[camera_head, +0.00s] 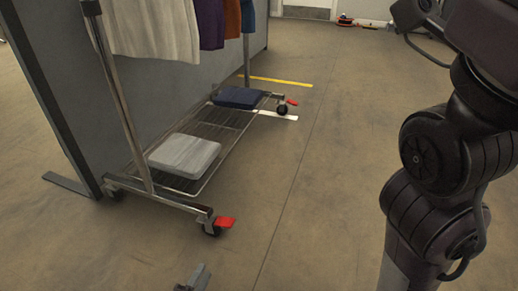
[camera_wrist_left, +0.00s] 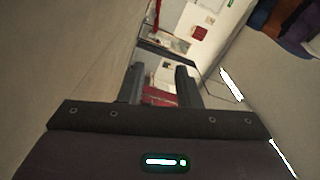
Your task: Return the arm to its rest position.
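My left gripper (camera_head: 197,278) shows only as a grey tip at the bottom edge of the head view, low in front of the clothes rack. In the left wrist view its two dark fingers (camera_wrist_left: 160,82) stand apart with a gap between them. I see nothing held; the red and white shapes between and beyond the fingers look like distant background. My black right arm (camera_head: 432,155) fills the right side of the head view, folded upward at its joints. Its gripper is outside the frame.
A wheeled clothes rack (camera_head: 127,110) stands at left against a grey partition (camera_head: 150,75). A white folded item (camera_head: 184,155) and a dark blue one (camera_head: 238,97) lie on its lower shelf. Red caster brakes (camera_head: 224,222) stick out. The middle floor is clear.

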